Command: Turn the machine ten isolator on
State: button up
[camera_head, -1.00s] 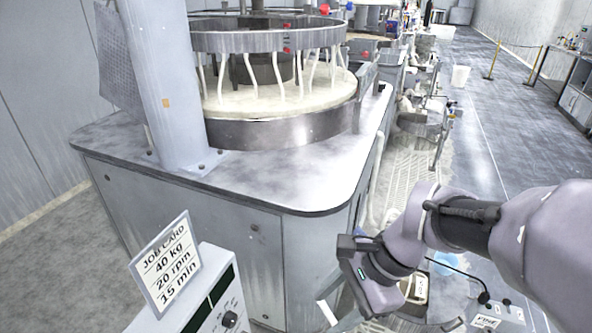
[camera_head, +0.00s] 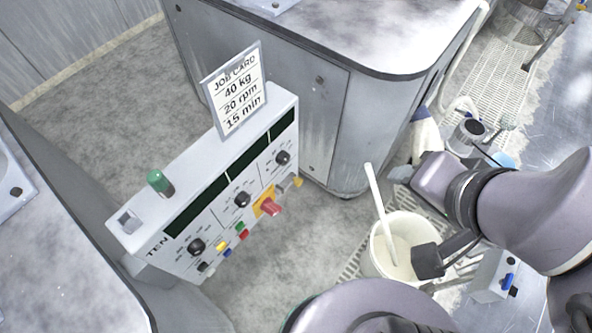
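The machine ten control panel (camera_head: 222,182) is a white sloped box, marked TEN at its lower left end. On its front a red handle on a yellow plate (camera_head: 267,206), which looks like the isolator, sits right of the middle. The handle's on or off position is too small to read. My arm comes in from the right, well apart from the panel. A dark part at its end, which looks like part of my gripper (camera_head: 430,262), shows over the white bucket. The fingertips cannot be made out clearly, and nothing of the arm touches the red handle.
A job card (camera_head: 236,92) reading 40 kg, 20 rpm, 15 min stands on the panel. Black knobs, coloured buttons and a green lamp (camera_head: 160,182) are close by. A white bucket (camera_head: 381,262) with a stick stands right of the panel. Grey machine cabinets flank the panel.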

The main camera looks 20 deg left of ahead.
aim_at(271, 208)
jog(key=u, duration=0.45)
jog(key=j+u, duration=0.1)
jog(key=u, duration=0.3)
jog(key=j+u, duration=0.1)
jog(key=u, duration=0.8)
jog(key=i+l+z, duration=0.1)
jog(key=z, duration=0.4)
jog(key=k+l+u, duration=0.1)
jog(key=k+u, duration=0.3)
jog(key=k+j+u, duration=0.1)
jog(key=k+u, duration=0.35)
jog(key=i+l+u, duration=0.1)
jog(key=i+l, duration=0.35)
jog(key=l, duration=0.1)
